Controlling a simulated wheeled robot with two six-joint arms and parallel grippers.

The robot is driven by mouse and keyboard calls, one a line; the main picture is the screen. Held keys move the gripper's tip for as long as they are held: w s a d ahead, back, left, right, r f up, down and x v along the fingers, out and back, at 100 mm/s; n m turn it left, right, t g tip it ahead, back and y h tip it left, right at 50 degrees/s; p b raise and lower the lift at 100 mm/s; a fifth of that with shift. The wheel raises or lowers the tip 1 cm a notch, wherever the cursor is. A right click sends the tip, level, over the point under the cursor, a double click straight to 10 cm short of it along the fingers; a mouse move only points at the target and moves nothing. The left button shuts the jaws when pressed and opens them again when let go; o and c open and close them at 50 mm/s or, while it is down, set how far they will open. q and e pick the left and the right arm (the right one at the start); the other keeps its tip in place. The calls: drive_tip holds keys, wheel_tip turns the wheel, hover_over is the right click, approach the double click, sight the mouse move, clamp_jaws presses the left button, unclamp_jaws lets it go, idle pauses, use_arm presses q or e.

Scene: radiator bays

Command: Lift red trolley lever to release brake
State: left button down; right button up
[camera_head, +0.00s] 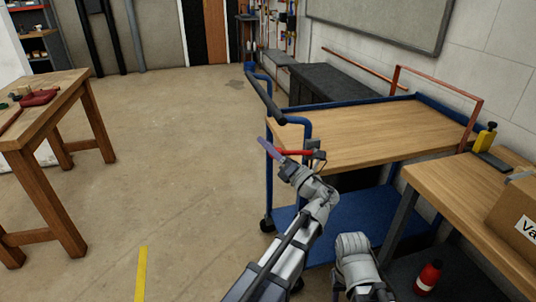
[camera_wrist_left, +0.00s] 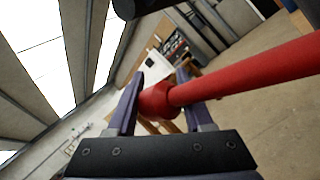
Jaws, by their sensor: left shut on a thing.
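The trolley (camera_head: 400,133) has a wooden top, a blue frame and a dark push handle (camera_head: 266,103) at its near left end. Its red lever (camera_head: 297,152) sticks out to the left at that end, below the handle. My left gripper (camera_head: 268,148) is at the lever's free end. In the left wrist view, the lever (camera_wrist_left: 250,75) runs in from the right, and its rounded end sits between the fingers of my left gripper (camera_wrist_left: 158,88), which is shut on it. The fingers partly hide this end. My right gripper is not in view.
A wooden bench (camera_head: 75,92) with a red item stands at left. At right, another bench (camera_head: 450,195) carries a cardboard box (camera_head: 518,215) and a yellow item (camera_head: 485,138). A red bottle (camera_head: 428,277) is below it. The floor left of the trolley is clear, with a yellow stripe (camera_head: 141,272).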

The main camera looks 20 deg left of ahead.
use_arm(q)
drive_tip(key=shift+w+d+r+m+t+p, duration=0.2)
drive_tip(key=shift+r+m+t, duration=0.25)
drive_tip(key=shift+r+m, duration=0.2)
drive_tip(key=shift+w+d+r+m+t+p, duration=0.15)
drive_tip(key=shift+d+r+m+t, duration=0.2)
drive_tip(key=shift+r+m, duration=0.3)
drive_tip(key=shift+w+d+r+m+t+p, duration=0.15)
drive_tip(key=shift+r+m+t, duration=0.35)
drive_tip(key=shift+m, duration=0.3)
drive_tip(key=shift+c, duration=1.5)
unclamp_jaws()
drive_tip(key=shift+s, duration=0.1)
